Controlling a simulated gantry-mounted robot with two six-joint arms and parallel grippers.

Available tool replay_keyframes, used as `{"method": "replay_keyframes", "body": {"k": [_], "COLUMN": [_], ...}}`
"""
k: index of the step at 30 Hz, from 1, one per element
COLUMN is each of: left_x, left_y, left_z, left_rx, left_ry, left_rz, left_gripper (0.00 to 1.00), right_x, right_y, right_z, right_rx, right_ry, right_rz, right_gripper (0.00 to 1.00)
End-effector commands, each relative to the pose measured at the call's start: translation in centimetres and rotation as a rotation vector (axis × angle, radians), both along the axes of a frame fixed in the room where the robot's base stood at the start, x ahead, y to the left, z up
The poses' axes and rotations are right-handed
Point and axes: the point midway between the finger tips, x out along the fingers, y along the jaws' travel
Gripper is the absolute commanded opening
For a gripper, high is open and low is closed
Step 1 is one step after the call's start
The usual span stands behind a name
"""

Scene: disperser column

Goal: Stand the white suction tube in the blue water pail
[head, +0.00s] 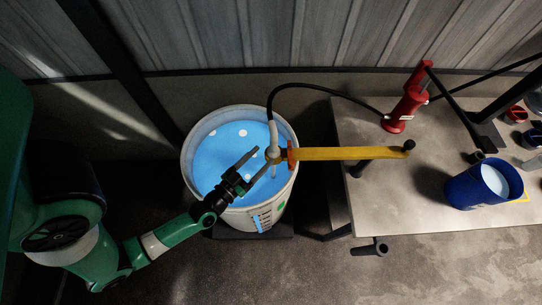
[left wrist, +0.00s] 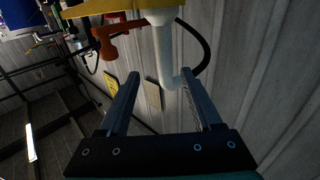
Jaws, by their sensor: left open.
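The white suction tube (head: 273,136) hangs from the orange-tipped end of a yellow bar (head: 345,153), above a large white pail (head: 191,172) full of blue water (head: 217,165). A black hose runs from its top. My left gripper (head: 262,158) is open over the water, with its fingertips close to the tube. In the left wrist view, the tube (left wrist: 163,50) comes down between the two open fingers (left wrist: 160,80), and I see no contact. Whether the tube's lower end touches the water is unclear. My right gripper is out of view.
A grey bench (head: 375,200) on the right carries a red pump (head: 404,105), a blue cup of pale liquid (head: 462,192) and small containers. The yellow bar reaches from the bench over the pail's right rim. A ribbed wall stands behind.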

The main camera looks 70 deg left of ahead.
Motion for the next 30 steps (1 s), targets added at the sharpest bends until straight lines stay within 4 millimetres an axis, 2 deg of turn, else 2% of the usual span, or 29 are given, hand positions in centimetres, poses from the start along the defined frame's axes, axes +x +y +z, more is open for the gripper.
{"method": "replay_keyframes", "body": {"k": [1, 3, 9, 14, 24, 30], "left_x": [-1.1, -1.9, -1.4, 0.6, 6.7, 8.2], "left_y": [0.1, 0.1, 0.4, 1.6, 5.0, 5.9], "left_z": [-1.2, -1.7, -1.6, -1.5, -1.5, -1.5], "left_rx": [-0.004, -0.004, -0.003, -0.001, -0.001, -0.002], "left_ry": [0.017, 0.027, 0.024, 0.020, 0.022, 0.024], "left_rz": [0.017, 0.029, 0.031, 0.032, 0.029, 0.028], "left_gripper": [0.66, 0.66, 0.66, 0.66, 0.66, 0.66], "right_x": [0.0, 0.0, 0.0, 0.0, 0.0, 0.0], "right_y": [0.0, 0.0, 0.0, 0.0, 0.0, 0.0], "right_z": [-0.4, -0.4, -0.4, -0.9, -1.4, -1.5], "right_rx": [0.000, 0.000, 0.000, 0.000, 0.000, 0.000], "right_ry": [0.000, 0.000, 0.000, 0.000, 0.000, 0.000], "right_rz": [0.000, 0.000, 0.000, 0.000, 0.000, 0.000], "right_gripper": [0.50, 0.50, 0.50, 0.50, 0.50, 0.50]}}
